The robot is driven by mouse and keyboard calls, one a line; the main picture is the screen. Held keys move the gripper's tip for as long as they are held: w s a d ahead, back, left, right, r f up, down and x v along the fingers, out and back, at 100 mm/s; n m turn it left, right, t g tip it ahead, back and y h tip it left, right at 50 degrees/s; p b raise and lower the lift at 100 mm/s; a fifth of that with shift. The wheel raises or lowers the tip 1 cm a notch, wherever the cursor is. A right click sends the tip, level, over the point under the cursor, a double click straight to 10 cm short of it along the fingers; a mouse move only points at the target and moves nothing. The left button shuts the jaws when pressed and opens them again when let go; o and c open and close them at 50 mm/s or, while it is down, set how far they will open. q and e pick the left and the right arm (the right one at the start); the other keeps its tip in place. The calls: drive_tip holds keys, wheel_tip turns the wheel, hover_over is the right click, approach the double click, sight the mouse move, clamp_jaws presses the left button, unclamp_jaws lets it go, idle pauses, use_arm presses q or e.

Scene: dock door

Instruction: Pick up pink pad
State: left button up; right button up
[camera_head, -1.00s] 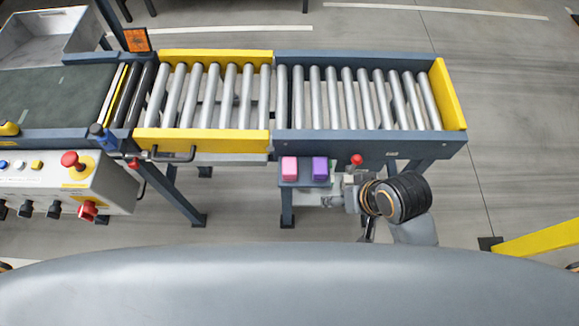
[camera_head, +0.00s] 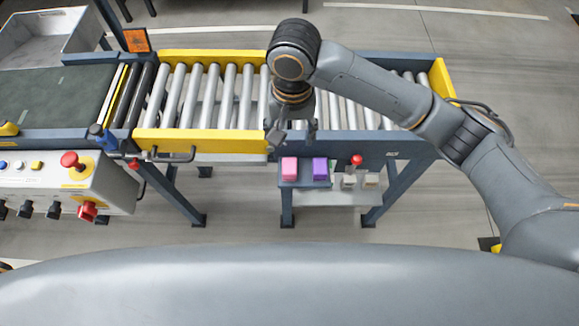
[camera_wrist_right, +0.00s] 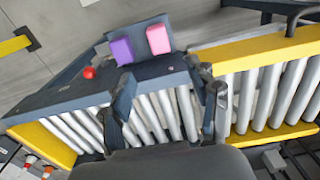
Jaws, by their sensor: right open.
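The pink pad (camera_head: 289,168) sits on the left part of a small dark shelf (camera_head: 304,184) below the conveyor's near rail, beside a purple pad (camera_head: 320,168). In the right wrist view the pink pad (camera_wrist_right: 158,40) is right of the purple pad (camera_wrist_right: 121,51), past my fingers. My right gripper (camera_head: 291,140) is open and empty, over the near edge of the roller conveyor, above and behind the pink pad in the head view. Its two fingers also show apart in the right wrist view (camera_wrist_right: 163,100). My left gripper is not in view.
The roller conveyor (camera_head: 226,95) with yellow and dark rails lies behind the shelf. A red knob (camera_head: 357,160) and small beige blocks (camera_head: 360,181) are right of the pads. A control box (camera_head: 60,185) with red buttons stands at the left.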

hover_over(290, 164)
drive_tip(key=f, duration=0.7)
drive_tip(key=shift+w+d+f, duration=0.15)
drive_tip(key=shift+d+f, duration=0.05)
drive_tip(key=shift+f, duration=0.05)
drive_tip(key=shift+a+f, duration=0.15)
drive_tip(key=shift+f, duration=1.4)
drive_tip(key=shift+a+f, duration=0.1)
drive_tip(key=shift+f, duration=1.4)
drive_tip(key=shift+c, duration=0.3)
drive_tip(key=c, duration=1.1)
